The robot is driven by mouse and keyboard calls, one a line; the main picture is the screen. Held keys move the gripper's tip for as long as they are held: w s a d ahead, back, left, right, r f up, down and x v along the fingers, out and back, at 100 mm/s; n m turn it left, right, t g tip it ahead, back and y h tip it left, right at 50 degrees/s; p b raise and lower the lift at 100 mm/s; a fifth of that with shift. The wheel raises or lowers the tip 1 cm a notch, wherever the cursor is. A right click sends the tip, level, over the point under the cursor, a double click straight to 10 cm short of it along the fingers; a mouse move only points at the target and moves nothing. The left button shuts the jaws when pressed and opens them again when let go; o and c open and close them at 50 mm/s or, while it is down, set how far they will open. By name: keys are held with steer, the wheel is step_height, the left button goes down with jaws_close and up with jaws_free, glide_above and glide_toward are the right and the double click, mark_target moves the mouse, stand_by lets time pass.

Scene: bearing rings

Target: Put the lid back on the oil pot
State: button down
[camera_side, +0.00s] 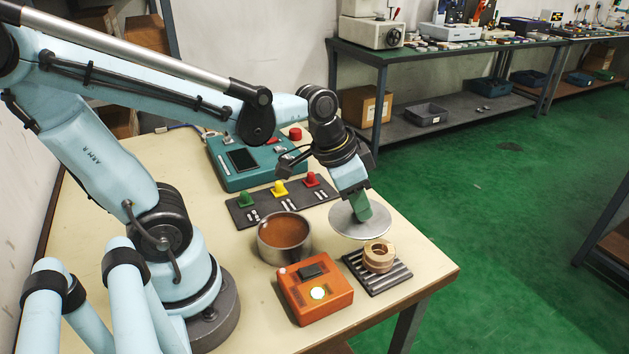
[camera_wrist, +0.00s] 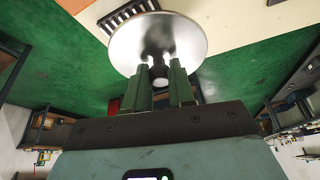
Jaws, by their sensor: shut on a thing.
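The round metal lid (camera_side: 344,222) hangs from my gripper (camera_side: 360,206) above the table, to the right of the pot. In the wrist view my gripper's green fingers (camera_wrist: 160,82) are shut on the small dark knob of the lid (camera_wrist: 183,38). The lid's shiny disc looks roughly level in the side view. The oil pot (camera_side: 271,252) is a round metal pot standing uncovered on the table, with brown contents showing inside. The lid is apart from the pot.
An orange box (camera_side: 332,298) with a lit button stands in front of the pot. Stacked rings (camera_side: 378,256) sit on a dark ribbed rack (camera_side: 399,276). Behind are a dark strip with green, yellow and red knobs (camera_side: 279,188) and a teal control box (camera_side: 229,177).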

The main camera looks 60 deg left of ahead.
mark_target(331, 209)
steer(key=shift+s+d+r, duration=0.2)
steer(key=shift+d+r, duration=0.15)
steer(key=shift+d, duration=0.15)
steer(key=shift+s+d+r, duration=0.15)
steer(key=shift+d+r, duration=0.15)
steer(key=shift+d, duration=0.2)
steer(key=s+a, duration=0.1)
steer(key=a, duration=0.1)
steer(key=s+a+m, duration=0.1)
steer(key=s+a, duration=0.1)
steer(key=s+a+m, duration=0.1)
steer(key=a, duration=0.1)
steer(key=shift+s+a+r+h, duration=0.1)
steer(key=shift+s+a+h, duration=0.05)
steer(key=shift+a+h, duration=0.2)
steer(key=s+a+f+m+g+h, duration=0.1)
steer(key=s+a+f+m, duration=0.2)
steer(key=s, duration=0.3)
steer(key=shift+a+m, duration=0.5)
steer(key=shift+a, duration=0.1)
steer(key=shift+f, duration=0.3)
steer(key=shift+f, duration=0.35)
steer(key=shift+f, duration=1.05)
stand_by(0.8)
